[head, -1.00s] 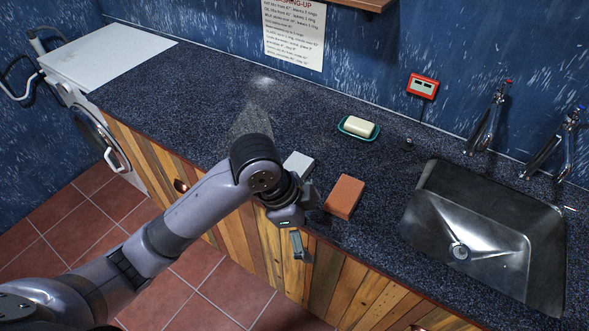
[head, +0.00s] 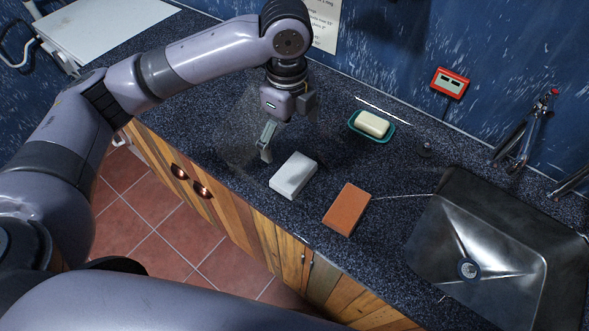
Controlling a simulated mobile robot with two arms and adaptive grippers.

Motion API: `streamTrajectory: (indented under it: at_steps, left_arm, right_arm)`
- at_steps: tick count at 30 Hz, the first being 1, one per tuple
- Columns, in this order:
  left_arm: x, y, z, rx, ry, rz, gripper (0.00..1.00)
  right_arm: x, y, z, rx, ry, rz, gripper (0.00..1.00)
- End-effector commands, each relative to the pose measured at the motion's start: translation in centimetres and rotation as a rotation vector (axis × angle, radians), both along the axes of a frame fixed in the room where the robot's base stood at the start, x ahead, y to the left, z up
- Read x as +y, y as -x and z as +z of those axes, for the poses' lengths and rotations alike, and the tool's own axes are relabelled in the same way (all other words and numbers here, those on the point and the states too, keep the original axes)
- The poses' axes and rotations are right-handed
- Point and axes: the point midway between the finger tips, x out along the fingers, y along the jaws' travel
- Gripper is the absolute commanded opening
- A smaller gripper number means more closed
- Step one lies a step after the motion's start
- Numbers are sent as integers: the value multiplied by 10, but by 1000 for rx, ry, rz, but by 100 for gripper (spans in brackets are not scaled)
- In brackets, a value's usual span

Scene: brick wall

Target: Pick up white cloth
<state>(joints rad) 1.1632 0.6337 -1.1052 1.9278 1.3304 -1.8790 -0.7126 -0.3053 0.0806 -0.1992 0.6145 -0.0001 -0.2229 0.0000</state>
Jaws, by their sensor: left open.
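A white block-shaped item (head: 293,175), which looks like the folded white cloth, lies flat on the dark speckled counter. An orange-brown block (head: 347,209) lies to its right, apart from it. My left gripper (head: 285,135) hangs above the counter, just behind and to the left of the white cloth, pointing down. It is open and empty, and I cannot tell its exact height over the counter. The whole top of the cloth shows. My right gripper is not in view.
A green dish with a pale soap bar (head: 372,124) stands at the back of the counter (head: 240,120). A metal sink (head: 475,250) with taps is at the right. A red wall box (head: 450,83) is above. The counter's wooden front (head: 240,210) drops to a tiled floor.

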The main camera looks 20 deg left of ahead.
Motion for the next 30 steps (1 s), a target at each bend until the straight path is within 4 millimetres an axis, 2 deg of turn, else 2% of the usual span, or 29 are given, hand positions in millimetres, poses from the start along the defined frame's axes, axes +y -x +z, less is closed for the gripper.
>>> streamTrajectory:
  at_steps: [1,3,5,8,12,16,24,30]
  left_arm:
    - [0,1,-12,5,-2,2,100]
    - [0,1,-27,4,-1,1,100]
    - [0,0,-39,3,-1,1,100]
    - [0,0,-56,2,-1,2,100]
    - [0,-1,-69,-1,0,1,100]
    - [0,-1,-76,0,1,1,100]
    - [1,-4,-114,1,0,1,100]
    - [1,-4,-123,-3,1,0,100]
  right_arm:
    - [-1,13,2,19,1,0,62]
    - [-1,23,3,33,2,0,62]
    - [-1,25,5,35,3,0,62]
    - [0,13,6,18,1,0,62]
    - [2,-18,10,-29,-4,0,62]
    - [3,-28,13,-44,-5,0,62]
    - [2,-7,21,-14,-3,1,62]
    - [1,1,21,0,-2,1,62]
